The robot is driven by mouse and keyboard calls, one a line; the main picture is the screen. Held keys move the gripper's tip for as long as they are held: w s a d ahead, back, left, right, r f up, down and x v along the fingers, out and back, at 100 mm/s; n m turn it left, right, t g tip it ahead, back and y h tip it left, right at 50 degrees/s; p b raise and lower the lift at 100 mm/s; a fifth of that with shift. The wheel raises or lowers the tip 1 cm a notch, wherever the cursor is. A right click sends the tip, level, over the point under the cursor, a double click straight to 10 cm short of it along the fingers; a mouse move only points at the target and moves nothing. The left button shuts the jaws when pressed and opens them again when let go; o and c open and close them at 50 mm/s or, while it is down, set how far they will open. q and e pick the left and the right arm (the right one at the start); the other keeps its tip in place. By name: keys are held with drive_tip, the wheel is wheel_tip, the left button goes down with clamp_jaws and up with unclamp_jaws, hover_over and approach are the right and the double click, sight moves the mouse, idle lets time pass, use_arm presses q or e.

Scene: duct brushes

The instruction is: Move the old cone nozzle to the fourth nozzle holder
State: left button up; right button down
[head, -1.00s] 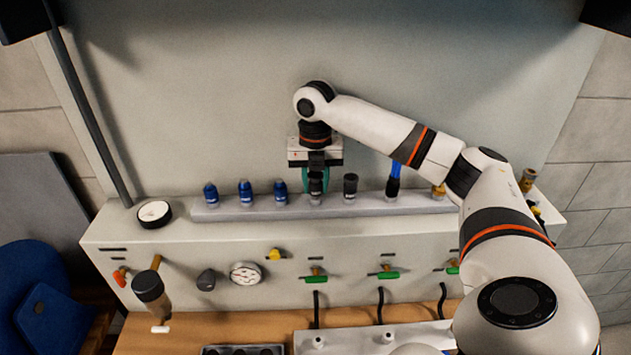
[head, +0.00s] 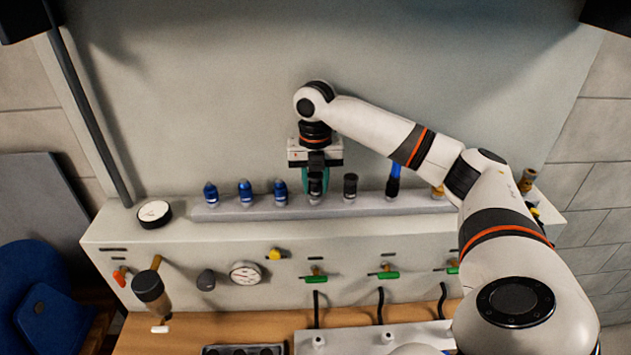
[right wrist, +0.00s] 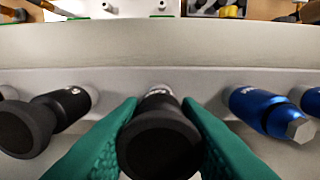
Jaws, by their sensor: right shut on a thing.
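My right gripper (head: 315,180) hangs over the light rail of nozzle holders (head: 232,211). Its green fingers are shut on a black nozzle (right wrist: 160,135) standing at the fourth place from the left. In the right wrist view the fingers touch both its sides, and its far end is at the rail; I cannot tell whether it is fully seated. Another black nozzle (head: 350,187) stands just right of it, also seen in the right wrist view (right wrist: 45,120). I cannot tell which black nozzle is the old cone one. My left gripper is not in view.
Blue nozzles (head: 245,193) fill the three places to the left. A blue and black nozzle (head: 393,183) and a brass one (head: 438,191) stand farther right, partly near my arm. A gauge (head: 154,213) lies left of the rail. Green-handled valves (head: 388,275) are below.

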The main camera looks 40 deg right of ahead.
sight(315, 174)
drive_tip(key=shift+f, duration=0.45)
drive_tip(key=c, duration=1)
unclamp_jaws()
drive_tip(key=shift+o, duration=0.2)
wheel_tip(315, 174, up, 5)
drive_tip(key=shift+w+f+b, duration=0.1)
drive_tip(key=shift+f+b, duration=0.05)
drive_tip(key=shift+b, duration=0.7)
wheel_tip(315, 174, up, 7)
drive_tip(key=shift+r+p, duration=0.15)
drive_tip(key=shift+p, duration=0.65)
